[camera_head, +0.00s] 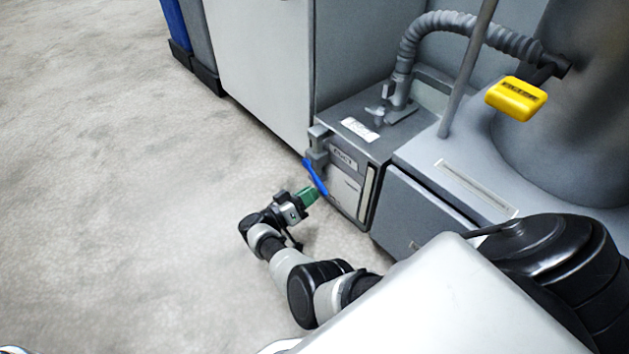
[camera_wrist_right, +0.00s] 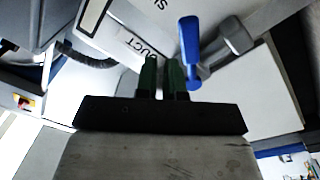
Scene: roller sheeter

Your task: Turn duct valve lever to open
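The blue duct valve lever (camera_head: 315,177) hangs at a slant on the front left corner of a grey box. In the right wrist view the lever (camera_wrist_right: 189,50) shows just right of my fingers, joined to a grey valve body (camera_wrist_right: 236,36). My right gripper (camera_head: 308,195) has green fingers beside the lever's lower part. In the wrist view the fingers (camera_wrist_right: 162,70) stand close together with a narrow gap and nothing seen between them. The lever is outside that gap; I cannot tell if a finger touches it. My left gripper is out of view.
The grey duct box (camera_head: 375,150) carries labels and a ribbed hose (camera_head: 440,22). A grey cabinet (camera_head: 265,70) stands to its left. A yellow handle (camera_head: 516,98) juts out at the upper right. The floor (camera_head: 110,180) at left is clear.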

